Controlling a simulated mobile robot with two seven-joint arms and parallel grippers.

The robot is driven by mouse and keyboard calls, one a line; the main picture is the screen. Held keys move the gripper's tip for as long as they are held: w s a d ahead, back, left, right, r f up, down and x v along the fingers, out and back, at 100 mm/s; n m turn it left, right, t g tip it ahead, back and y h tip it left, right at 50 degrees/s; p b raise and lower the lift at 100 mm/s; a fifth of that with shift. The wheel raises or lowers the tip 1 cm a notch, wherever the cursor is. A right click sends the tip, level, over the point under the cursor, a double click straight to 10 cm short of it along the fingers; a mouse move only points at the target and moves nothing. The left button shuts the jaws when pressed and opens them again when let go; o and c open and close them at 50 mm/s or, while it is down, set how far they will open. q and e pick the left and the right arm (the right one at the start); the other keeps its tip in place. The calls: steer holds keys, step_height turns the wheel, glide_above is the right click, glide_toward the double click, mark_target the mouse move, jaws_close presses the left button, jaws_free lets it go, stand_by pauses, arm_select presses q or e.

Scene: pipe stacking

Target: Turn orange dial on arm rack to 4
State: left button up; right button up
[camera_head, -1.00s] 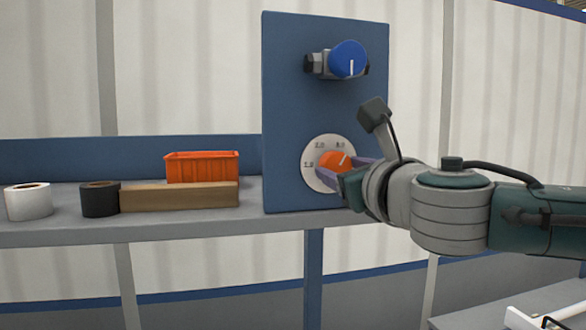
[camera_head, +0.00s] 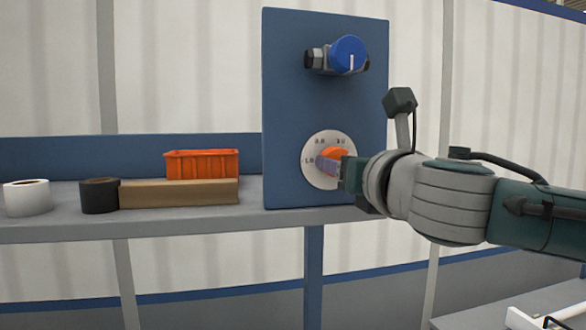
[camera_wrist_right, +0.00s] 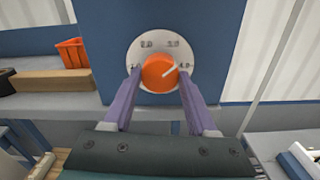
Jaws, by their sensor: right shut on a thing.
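The orange dial (camera_head: 336,153) sits on a round white plate (camera_head: 313,174) low on the blue rack panel (camera_head: 290,100). In the right wrist view, the dial (camera_wrist_right: 156,72) lies between the two purple fingers of my right gripper (camera_wrist_right: 159,82), which is shut on it. Its white pointer line slants up and right, towards the rightmost number, which looks like 4.0. In the head view my right gripper (camera_head: 334,167) reaches in from the right and hides part of the dial and plate. My left gripper is out of view.
A blue dial (camera_head: 349,54) juts out above on the same panel. On the shelf (camera_head: 230,219) to the left are an orange bin (camera_head: 201,163), a wooden block (camera_head: 180,191), a black roll (camera_head: 99,198) and a white roll (camera_head: 28,199).

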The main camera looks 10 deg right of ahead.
steer(key=shift+m+b, duration=0.75)
steer(key=shift+m, duration=3.05)
steer(key=shift+r, duration=0.1)
steer(key=o, duration=1.4)
steer(key=shift+c, duration=0.2)
steer(key=shift+s, duration=0.1)
steer(key=s+b, duration=0.4)
steer(key=s, duration=0.5)
steer(key=shift+s+d, duration=0.15)
steer(key=shift+s, duration=0.2)
